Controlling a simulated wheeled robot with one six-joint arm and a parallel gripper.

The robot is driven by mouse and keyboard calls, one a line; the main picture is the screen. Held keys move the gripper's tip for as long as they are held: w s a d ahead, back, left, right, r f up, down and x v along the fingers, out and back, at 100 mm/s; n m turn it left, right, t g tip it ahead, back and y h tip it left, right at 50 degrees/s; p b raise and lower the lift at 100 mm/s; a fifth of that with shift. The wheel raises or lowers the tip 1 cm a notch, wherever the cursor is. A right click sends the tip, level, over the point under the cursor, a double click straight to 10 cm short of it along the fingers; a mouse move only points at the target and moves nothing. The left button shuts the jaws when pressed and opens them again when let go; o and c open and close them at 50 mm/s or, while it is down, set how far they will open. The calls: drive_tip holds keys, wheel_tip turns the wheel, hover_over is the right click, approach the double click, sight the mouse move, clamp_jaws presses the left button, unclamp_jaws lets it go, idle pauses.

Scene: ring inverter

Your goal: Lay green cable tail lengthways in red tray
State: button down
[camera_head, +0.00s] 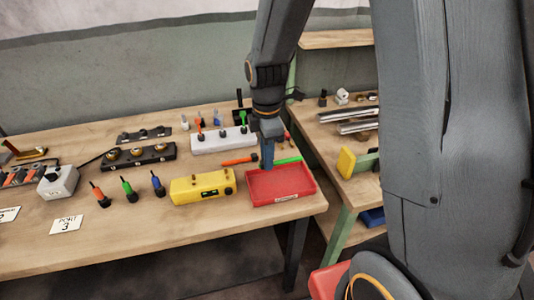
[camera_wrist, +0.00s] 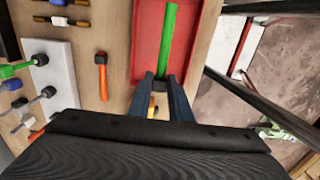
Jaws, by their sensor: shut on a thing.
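The green cable tail (camera_wrist: 168,40) has a dark end piece (camera_wrist: 160,78) between my gripper's fingers. My gripper (camera_wrist: 164,88) is shut on that end, and the green length points away from it, up the wrist view. In the head view, my gripper (camera_head: 268,163) points down at the back left of the red tray (camera_head: 282,188). There the tail (camera_head: 289,160) shows along the tray's back edge, roughly parallel to its long side. In the wrist view the tail overlaps the floor of the tray (camera_wrist: 207,30). I cannot tell its exact height or whether it touches the tray.
A yellow block (camera_head: 203,187) stands close left of the tray. An orange tail (camera_head: 240,160) lies behind it, and a white block (camera_head: 222,139) stands farther back. The table's front edge is close before the tray. A side bench (camera_head: 340,150) with metal rails stands at right.

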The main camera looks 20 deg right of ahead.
drive_tip(key=shift+p, duration=0.3)
drive_tip(key=shift+f+b, duration=1.95)
drive_tip(key=shift+f, duration=2.1)
drive_tip(key=c, duration=1.5)
unclamp_jaws()
drive_tip(key=shift+c, duration=0.2)
drive_tip(key=shift+r, duration=0.1)
drive_tip(key=shift+r+b, duration=0.8)
drive_tip(key=shift+r, duration=3.05)
